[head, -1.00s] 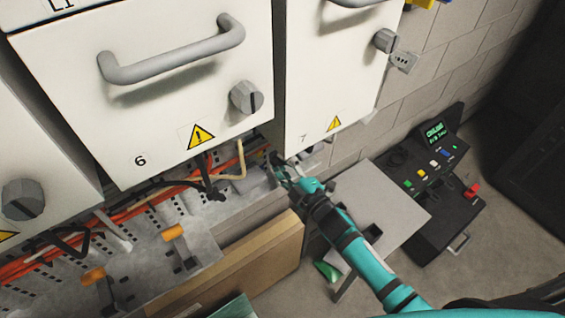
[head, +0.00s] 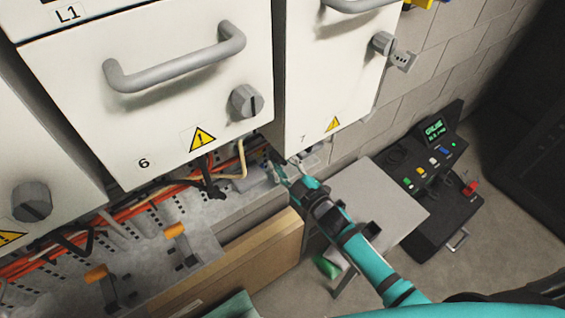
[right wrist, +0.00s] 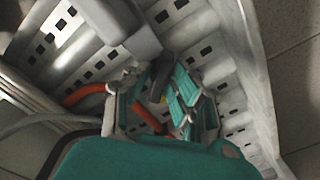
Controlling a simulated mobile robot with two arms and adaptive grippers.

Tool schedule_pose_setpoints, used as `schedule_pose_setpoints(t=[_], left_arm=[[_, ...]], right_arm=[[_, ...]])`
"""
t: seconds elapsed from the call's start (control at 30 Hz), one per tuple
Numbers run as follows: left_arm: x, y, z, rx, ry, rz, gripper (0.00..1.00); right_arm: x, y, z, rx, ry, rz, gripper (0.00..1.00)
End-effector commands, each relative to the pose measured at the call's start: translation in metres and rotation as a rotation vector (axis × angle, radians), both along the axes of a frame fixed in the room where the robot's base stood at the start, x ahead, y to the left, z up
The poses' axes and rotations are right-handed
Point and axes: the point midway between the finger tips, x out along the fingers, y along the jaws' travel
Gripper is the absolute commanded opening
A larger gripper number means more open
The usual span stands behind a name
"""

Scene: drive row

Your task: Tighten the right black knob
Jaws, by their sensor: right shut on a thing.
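My right gripper (head: 280,168) reaches from the lower right to the right end of the open trough below the cabinet drawers. In the right wrist view, its teal-padded fingers (right wrist: 160,98) are shut on a small dark knob (right wrist: 159,78), which shows between them. The fingers hide part of the knob, and its turn angle cannot be told. In the head view the knob is too small and covered to make out clearly. My left gripper is not in view.
Drawer 6 (head: 150,100) and drawer 7 (head: 325,85) hang just above the gripper. Orange cables (head: 120,207) and black cables run along the perforated trough. A brown board (head: 235,268) stands in front. A black control box (head: 435,180) sits at the right.

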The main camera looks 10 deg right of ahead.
Motion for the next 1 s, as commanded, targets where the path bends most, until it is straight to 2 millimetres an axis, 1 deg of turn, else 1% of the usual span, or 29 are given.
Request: schedule_pose_setpoints(t=[0.17,0.2,0.27,0.3,0.53,0.67,0.77,1.0], left_arm=[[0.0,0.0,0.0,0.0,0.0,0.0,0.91],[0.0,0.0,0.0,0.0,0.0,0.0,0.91],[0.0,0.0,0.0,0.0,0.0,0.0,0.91],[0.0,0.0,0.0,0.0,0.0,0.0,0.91],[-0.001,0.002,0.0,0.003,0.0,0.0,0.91],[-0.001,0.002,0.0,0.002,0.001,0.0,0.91],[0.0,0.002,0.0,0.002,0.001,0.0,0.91],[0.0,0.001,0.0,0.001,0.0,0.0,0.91]], right_arm=[[0.0,0.0,0.0,0.0,-0.001,-0.001,0.0],[0.0,0.0,0.0,-0.001,-0.001,-0.001,0.26],[0.0,0.0,0.0,-0.001,-0.001,-0.001,0.34],[0.0,0.0,0.0,-0.001,-0.001,-0.001,0.36],[-0.001,0.0,0.0,-0.001,0.0,0.0,0.36],[-0.009,-0.004,-0.001,-0.002,0.002,0.0,0.36],[-0.024,-0.01,-0.001,-0.002,0.002,0.0,0.36],[-0.073,-0.03,-0.001,-0.003,0.002,0.0,0.36]])
